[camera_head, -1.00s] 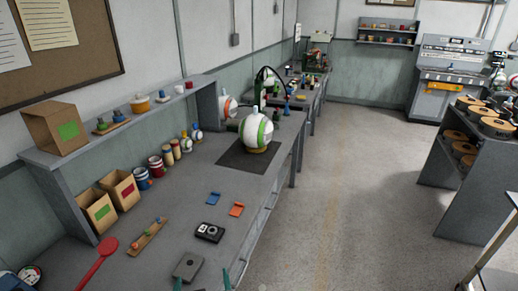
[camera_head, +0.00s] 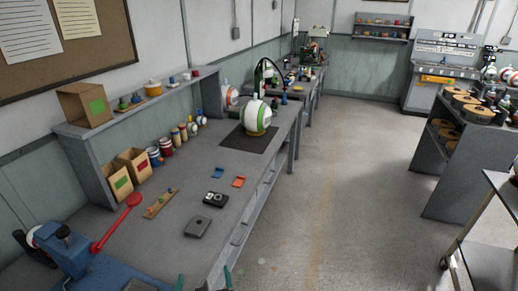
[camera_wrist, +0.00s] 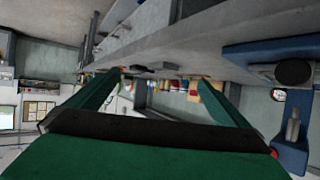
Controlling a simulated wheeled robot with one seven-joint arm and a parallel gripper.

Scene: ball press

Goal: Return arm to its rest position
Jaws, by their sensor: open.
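My gripper (camera_head: 204,282) shows at the bottom edge of the head view as two green fingertips set apart. In the wrist view the gripper (camera_wrist: 162,80) has its green fingers spread with nothing held between them. The fingertips are in front of the grey workbench (camera_head: 170,230), near its front edge. The rest of my arm is out of the head view.
A white-green ball (camera_head: 257,117) sits on a dark mat (camera_head: 236,141). Open floor (camera_head: 345,200) lies right; a cart (camera_head: 490,220) stands far right.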

